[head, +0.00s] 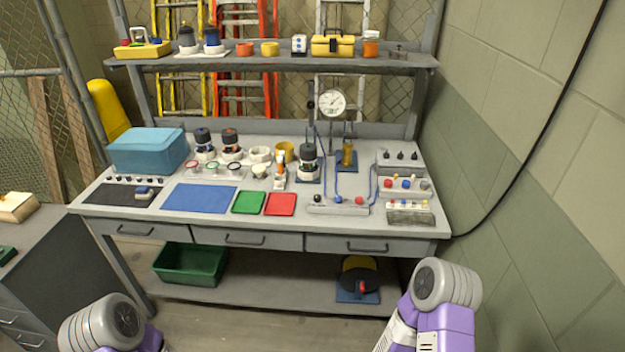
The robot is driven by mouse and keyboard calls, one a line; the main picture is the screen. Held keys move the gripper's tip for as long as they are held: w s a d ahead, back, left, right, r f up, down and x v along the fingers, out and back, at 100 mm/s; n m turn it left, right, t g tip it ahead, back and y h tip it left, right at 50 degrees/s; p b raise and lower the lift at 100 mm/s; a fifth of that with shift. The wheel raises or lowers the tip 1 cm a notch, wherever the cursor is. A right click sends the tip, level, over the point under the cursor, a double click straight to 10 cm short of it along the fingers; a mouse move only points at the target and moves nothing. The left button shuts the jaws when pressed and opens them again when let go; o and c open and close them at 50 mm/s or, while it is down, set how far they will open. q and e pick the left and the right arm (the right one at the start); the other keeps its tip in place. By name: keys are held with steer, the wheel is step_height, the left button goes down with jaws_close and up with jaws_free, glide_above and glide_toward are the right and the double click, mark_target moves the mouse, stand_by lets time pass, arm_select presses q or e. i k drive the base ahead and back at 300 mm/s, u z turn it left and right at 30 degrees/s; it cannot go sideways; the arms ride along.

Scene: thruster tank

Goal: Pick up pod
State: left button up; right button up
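Several thruster-like units that could be the pod stand on the grey workbench (150,220); I cannot tell which one is meant. A dark-topped unit with a blue band (203,141) and one with an orange band (231,143) stand upright side by side at the back left. Another black and white unit (308,158) stands upright on a blue base near the middle. Two more dark-topped units, one grey (187,38) and one blue (212,38), stand on the upper shelf. Only parts of my arms show at the bottom; neither gripper is in view.
A teal box (148,152) sits at the bench's left. Blue (200,198), green (249,202) and red (280,204) mats lie in front. A gauge (332,103) and tubing rise at the back right. A green bin (190,264) is below.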

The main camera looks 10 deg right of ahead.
mark_target(306, 166)
steer(key=z, duration=0.15)
steer(key=i, duration=1.15)
steer(key=u, duration=0.25)
